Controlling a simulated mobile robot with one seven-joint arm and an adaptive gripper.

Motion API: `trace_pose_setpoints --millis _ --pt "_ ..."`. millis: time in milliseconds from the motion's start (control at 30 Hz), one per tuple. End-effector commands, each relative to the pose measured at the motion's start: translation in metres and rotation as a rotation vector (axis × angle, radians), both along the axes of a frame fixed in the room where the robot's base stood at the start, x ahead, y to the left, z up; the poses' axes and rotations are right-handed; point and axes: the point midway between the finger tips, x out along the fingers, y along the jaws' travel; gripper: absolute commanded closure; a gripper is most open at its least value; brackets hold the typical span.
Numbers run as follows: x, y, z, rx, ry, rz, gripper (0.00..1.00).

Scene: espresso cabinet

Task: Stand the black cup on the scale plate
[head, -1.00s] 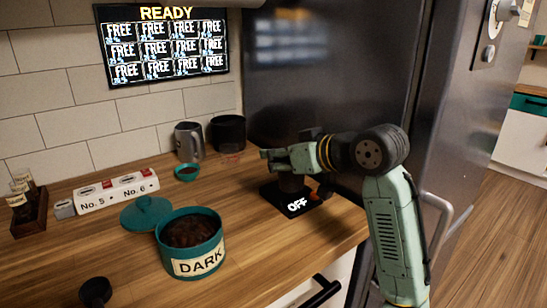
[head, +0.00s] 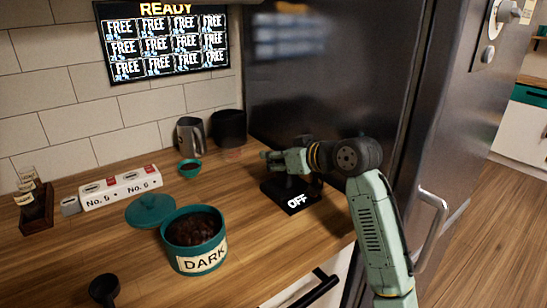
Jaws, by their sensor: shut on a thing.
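The black scale (head: 299,205) lies on the counter near the fridge, its front showing "OFF". My gripper (head: 268,158) is just above it, reaching in from the right. It is shut on a dark thing that seems to be the black cup (head: 297,181), a dark shape just under the gripper and over the scale plate. The gripper and wrist cover most of this shape. I cannot tell whether its base touches the plate or whether it is fully upright.
A teal tub marked DARK (head: 198,262) stands at front left, its lid (head: 150,210) beside it. A small teal bowl (head: 190,169), a metal jug (head: 190,137) and a black container (head: 230,128) stand behind. The fridge (head: 330,80) rises close behind the scale. Bare counter lies left of the scale.

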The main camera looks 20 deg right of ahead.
Motion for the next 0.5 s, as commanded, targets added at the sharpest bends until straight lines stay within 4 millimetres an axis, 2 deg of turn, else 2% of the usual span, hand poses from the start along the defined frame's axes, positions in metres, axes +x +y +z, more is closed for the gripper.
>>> trace_pose_setpoints --millis 33,67,500 --pt "0.0 0.0003 -0.0027 0.001 -0.001 0.001 1.0" --pt "0.0 0.0003 -0.0028 0.0 0.0 0.001 0.73" --pt "-0.0001 0.0002 -0.0017 0.0 0.0 0.0 0.44"
